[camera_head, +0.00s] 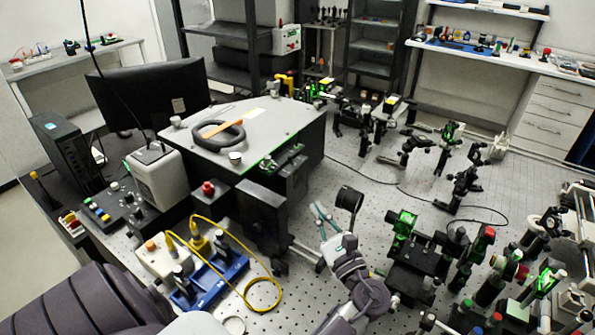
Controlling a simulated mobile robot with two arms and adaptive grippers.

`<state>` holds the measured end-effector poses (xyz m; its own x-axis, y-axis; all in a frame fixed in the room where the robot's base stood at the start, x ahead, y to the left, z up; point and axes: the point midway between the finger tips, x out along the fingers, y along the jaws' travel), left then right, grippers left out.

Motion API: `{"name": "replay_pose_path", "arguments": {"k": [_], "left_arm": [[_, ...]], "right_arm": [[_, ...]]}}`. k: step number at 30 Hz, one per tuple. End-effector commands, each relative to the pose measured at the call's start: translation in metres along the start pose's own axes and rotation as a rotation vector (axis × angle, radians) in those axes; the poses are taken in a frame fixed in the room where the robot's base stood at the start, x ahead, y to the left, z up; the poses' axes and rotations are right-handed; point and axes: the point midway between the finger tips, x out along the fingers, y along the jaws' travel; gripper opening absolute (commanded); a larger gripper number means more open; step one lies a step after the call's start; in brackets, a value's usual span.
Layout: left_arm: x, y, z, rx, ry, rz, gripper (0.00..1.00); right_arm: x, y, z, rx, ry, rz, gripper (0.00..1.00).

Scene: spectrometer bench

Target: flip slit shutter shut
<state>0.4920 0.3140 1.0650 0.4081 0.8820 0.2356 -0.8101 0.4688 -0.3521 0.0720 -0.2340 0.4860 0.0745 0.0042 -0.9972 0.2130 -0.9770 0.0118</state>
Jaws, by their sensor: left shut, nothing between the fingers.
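The spectrometer (283,118) is a large box with a grey top and dark sides, left of centre. Small dark fittings (290,162) with a green-lit edge sit on its near side; I cannot make out a shutter flap or its position among them. A black upright panel (262,217) stands in front of this side. My left gripper (321,213) reaches up from the bottom, with its slim teal-grey fingers shut and empty. My right gripper is not in view.
A blue tray (212,283), yellow cable (262,308) and red-button box (208,192) lie to the left. Several optics mounts, some green-lit (404,222), crowd the right. The perforated table (395,180) is clearer beyond the lens mount, crossed by a thin black cable.

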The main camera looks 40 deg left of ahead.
Motion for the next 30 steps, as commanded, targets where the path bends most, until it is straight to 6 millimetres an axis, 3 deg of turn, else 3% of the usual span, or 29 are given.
{"name": "replay_pose_path", "arguments": {"k": [5, 12, 21, 30], "left_arm": [[0.013, 0.000, 0.001, 0.000, -0.002, 0.000, 0.00], [0.061, -0.001, 0.002, 0.000, -0.004, 0.000, 0.00], [0.118, 0.000, 0.001, 0.000, -0.001, 0.001, 0.00], [0.140, 0.000, 0.000, 0.000, 0.001, 0.000, 0.00]], "right_arm": [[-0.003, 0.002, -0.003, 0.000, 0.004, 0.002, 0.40], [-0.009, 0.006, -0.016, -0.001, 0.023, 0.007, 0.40], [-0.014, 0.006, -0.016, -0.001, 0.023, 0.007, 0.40], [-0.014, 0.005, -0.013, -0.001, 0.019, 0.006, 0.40]]}}
